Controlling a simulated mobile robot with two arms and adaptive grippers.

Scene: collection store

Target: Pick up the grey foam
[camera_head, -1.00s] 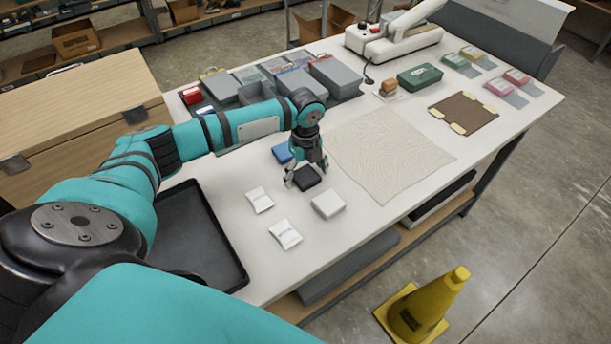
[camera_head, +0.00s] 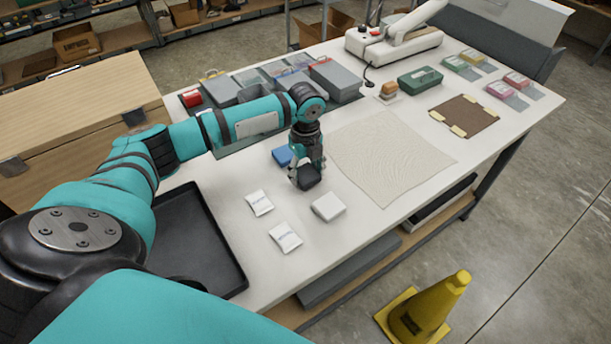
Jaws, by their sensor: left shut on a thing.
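The grey foam (camera_head: 308,178) is a small, dark charcoal block on the white table's near half. My left gripper (camera_head: 307,171) comes down over it from above, with its fingers shut on its sides. I cannot tell for sure whether the block is clear of the table top. A blue block (camera_head: 282,156) lies just behind and left of the gripper, partly hidden by it. A whitish block (camera_head: 328,206) lies just in front and to the right. My right gripper is out of view.
Two white packets (camera_head: 260,203) lie left of the whitish block. A black tray (camera_head: 205,245) is at the table's left end. A cream cloth (camera_head: 390,158) lies flat to the right. Grey boxes (camera_head: 335,80) and a green box (camera_head: 420,78) stand farther back.

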